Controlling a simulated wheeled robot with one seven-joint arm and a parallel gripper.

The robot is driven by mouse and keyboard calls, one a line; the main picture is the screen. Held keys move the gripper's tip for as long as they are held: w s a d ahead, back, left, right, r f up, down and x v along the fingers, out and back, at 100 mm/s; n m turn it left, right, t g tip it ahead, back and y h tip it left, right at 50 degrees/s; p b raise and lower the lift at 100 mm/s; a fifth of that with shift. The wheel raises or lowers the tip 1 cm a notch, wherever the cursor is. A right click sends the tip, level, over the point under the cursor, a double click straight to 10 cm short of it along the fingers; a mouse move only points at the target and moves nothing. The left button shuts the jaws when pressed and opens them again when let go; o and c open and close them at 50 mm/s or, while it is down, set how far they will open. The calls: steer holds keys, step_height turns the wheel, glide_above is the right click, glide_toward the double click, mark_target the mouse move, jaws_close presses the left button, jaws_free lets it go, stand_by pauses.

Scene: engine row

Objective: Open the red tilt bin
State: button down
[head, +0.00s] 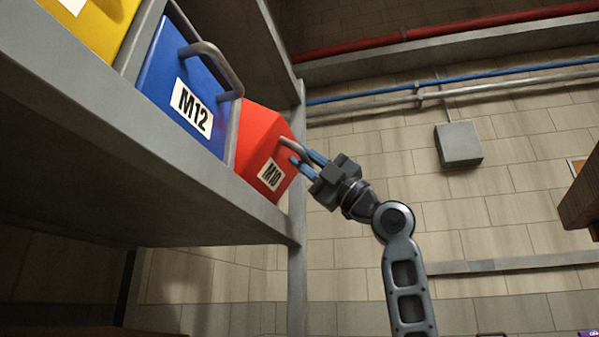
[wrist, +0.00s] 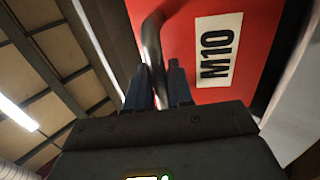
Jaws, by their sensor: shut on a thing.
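The red tilt bin (head: 262,143) is at the right end of the row in the head view, with a white label reading M10. Its front leans out past the front of the blue bin, so it looks tilted partly open. In the wrist view the red bin (wrist: 250,25) fills the upper right. Its grey bar handle (wrist: 153,45) runs down between my fingers. My gripper (head: 304,158) is shut on this handle, and its blue fingers show on both sides of it in the wrist view (wrist: 160,85). The bin's inside is hidden.
A blue bin (head: 183,90) labelled M12 with a grey handle is beside the red one. A yellow bin (head: 97,25) is further left. The grey shelf (head: 130,175) holds them, with an upright post at its right end. Open space lies right of the shelf.

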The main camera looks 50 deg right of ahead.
steer(key=shift+s+d+f+b, duration=0.1)
steer(key=shift+s+f+b, duration=0.1)
steer(key=shift+f+b, duration=0.3)
steer(key=c, duration=1.1)
jaws_free()
steer(key=shift+c, duration=0.2)
steer(key=b+v, duration=0.1)
steer(key=v, duration=0.7)
